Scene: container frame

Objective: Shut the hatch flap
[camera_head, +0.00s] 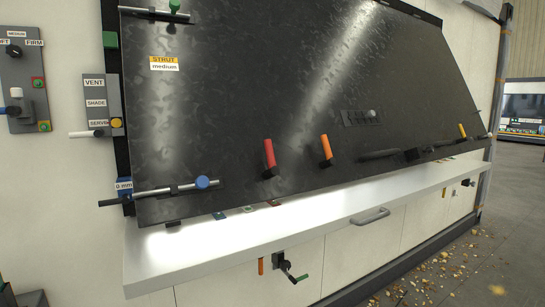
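The hatch flap (250,95) is a large dark, glossy panel filling the middle of the camera_head view. It slants, with its lower edge above and in front of a white counter (200,250); a gap shows between them, so it seems to stand partly open. A red handle (269,154) and an orange handle (325,148) stick out near its lower edge. A dark bar handle (378,154) lies further right. A metal rod with a blue knob (202,182) lies across the lower left corner. A label on the flap (164,63) reads "STRUT medium". Neither gripper is in view.
A grey panel marked VENT, SHADE, SERVICE (97,90) and a switch box with a lever (24,85) are on the left wall. Debris litters the floor (450,265) at right.

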